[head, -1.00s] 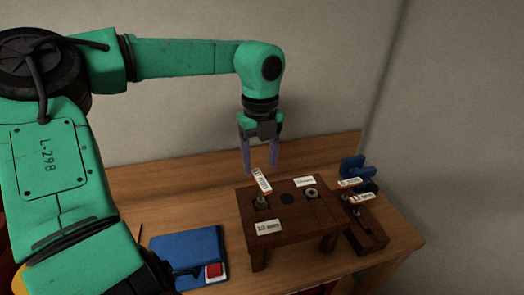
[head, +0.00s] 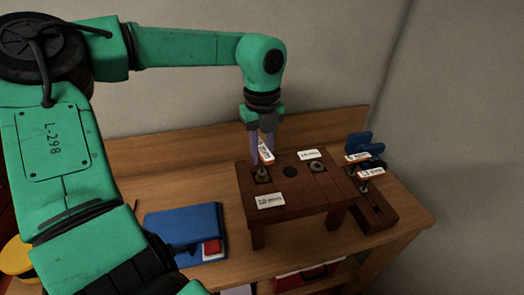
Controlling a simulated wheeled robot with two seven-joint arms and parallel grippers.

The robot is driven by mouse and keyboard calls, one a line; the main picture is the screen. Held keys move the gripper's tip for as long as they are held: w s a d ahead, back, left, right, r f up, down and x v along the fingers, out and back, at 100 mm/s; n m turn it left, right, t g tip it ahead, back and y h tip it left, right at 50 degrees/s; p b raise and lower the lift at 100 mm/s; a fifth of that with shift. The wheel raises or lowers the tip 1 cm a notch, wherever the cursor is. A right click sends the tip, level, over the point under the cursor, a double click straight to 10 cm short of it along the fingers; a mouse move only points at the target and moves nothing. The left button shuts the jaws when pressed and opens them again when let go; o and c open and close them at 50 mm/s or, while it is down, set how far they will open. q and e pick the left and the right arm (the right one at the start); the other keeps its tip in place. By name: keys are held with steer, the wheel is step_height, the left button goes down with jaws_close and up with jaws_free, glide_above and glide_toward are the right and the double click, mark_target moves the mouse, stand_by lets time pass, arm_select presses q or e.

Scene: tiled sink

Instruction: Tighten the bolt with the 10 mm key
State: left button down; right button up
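A dark brown wooden block on legs (head: 290,200) stands on the bench. A bolt fitting (head: 262,177) sits in the recess at its left, behind a plate (head: 271,201) that seems to read 10 mm. A key with an orange and white tag (head: 266,151) stands over this fitting; its own number is unreadable here. My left gripper (head: 262,160) is above it, with its purple fingers close together on either side of the key; they hide most of its shaft. Whether the key is seated on the bolt cannot be told. My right gripper is out of view.
A second fitting (head: 316,167) sits at the block's right, by another plate (head: 309,155). Tagged keys (head: 371,173) stand in a wooden rack (head: 376,212) at the right. A blue case (head: 183,222) with a red part lies at the left. Walls stand behind and right.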

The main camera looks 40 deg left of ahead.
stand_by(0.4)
arm_select(q)
steer(key=m, duration=0.5)
steer(key=shift+c, duration=2.4)
jaws_free()
steer(key=shift+d, duration=0.1)
steer(key=shift+r, duration=0.15)
steer(key=shift+r+p, duration=0.35)
steer(key=shift+p, duration=0.15)
step_height(320, 180, up, 6)
steer(key=p, duration=0.4)
steer(key=shift+r, duration=0.15)
